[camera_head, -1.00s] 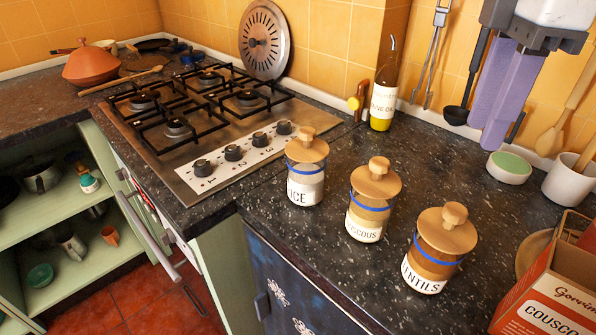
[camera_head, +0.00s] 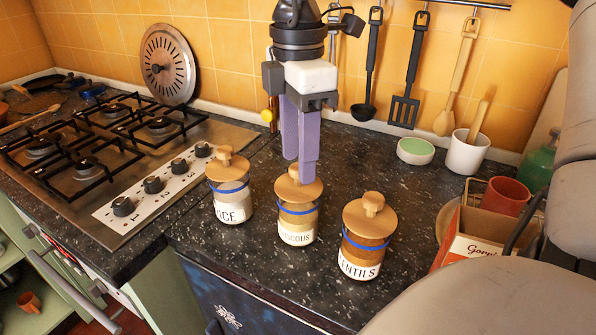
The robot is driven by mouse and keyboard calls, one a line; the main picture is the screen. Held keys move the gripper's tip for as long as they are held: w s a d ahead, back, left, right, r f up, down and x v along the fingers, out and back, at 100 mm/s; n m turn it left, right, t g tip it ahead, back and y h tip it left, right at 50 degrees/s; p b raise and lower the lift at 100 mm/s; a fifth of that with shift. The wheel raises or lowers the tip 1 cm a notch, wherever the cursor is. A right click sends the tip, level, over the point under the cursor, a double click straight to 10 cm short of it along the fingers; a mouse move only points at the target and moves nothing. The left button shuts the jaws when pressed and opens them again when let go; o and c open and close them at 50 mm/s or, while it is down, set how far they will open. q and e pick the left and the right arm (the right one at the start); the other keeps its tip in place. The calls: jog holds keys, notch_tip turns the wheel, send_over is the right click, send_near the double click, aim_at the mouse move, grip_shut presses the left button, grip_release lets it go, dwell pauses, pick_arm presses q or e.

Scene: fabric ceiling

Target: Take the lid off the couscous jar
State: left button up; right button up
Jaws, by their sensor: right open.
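The couscous jar (camera_head: 297,232) stands upright on the dark speckled counter, between the rice jar (camera_head: 232,200) and the lentils jar (camera_head: 363,250). It is glass with a blue band and a white label. Its wooden lid (camera_head: 287,191) with a round knob is on. My right gripper (camera_head: 299,168) points down over this lid, with its purple fingers apart. One fingertip overlaps the right part of the lid in the picture and partly hides it and the knob. I cannot tell whether it touches. My left gripper is not in view.
The gas hob (camera_head: 100,150) is on the left. A green-topped bowl (camera_head: 415,151), a white utensil pot (camera_head: 466,154) and a red couscous box (camera_head: 470,245) are to the right. My arm covers the lower right. Utensils hang on the back wall.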

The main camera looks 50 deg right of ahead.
notch_tip(320, 180, down, 2)
jog(key=shift+d+f, duration=0.1)
jog(key=shift+f, duration=0.4)
jog(key=c, duration=1.1)
jog(key=shift+r, duration=0.1)
notch_tip(320, 180, up, 28)
jog(key=p, duration=0.3)
